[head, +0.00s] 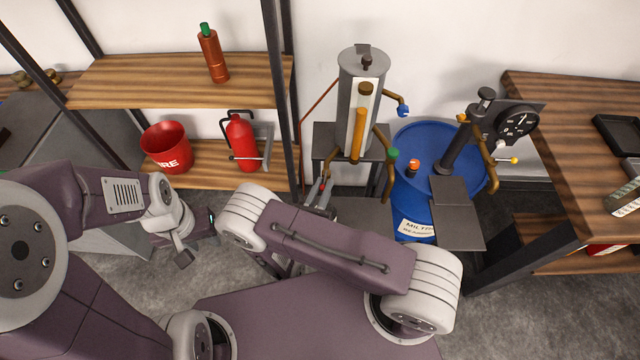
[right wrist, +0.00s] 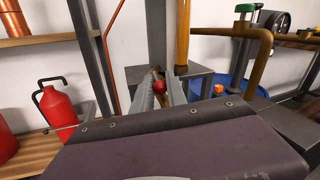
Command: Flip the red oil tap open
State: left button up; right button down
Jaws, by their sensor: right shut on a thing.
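The red oil tap shows in the right wrist view as a small round red knob (right wrist: 160,87) on a brass-coloured stem, low in front of the grey stand. My right gripper (right wrist: 163,92) has its two fingers on either side of the red knob and is shut on it. In the head view my right gripper (head: 319,190) reaches to the foot of the steel cylinder (head: 350,90), and the knob is mostly hidden by the fingers. My left gripper (head: 196,238) hangs at the left over the floor, away from the taps; its finger gap is unclear.
A blue tap (head: 403,110) and a green tap (head: 393,154) sit on brass pipes close by. A blue drum (head: 412,200) with an orange cap stands to the right. A shelf post (head: 283,100) stands close left, with a red extinguisher (head: 242,145) and red bucket (head: 166,146).

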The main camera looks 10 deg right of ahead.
jog(key=shift+s+d+n+t+y, duration=0.1)
jog(key=shift+d+n+t+y, duration=0.25)
jog(key=shift+y, duration=0.2)
jog(key=shift+s+d+n+t+y, duration=0.1)
jog(key=shift+n+t+y, duration=0.15)
jog(key=shift+n+y, duration=0.25)
jog(key=c, duration=1.3)
grip_release()
jog(key=shift+w+f, duration=0.1)
jog(key=shift+w, duration=0.05)
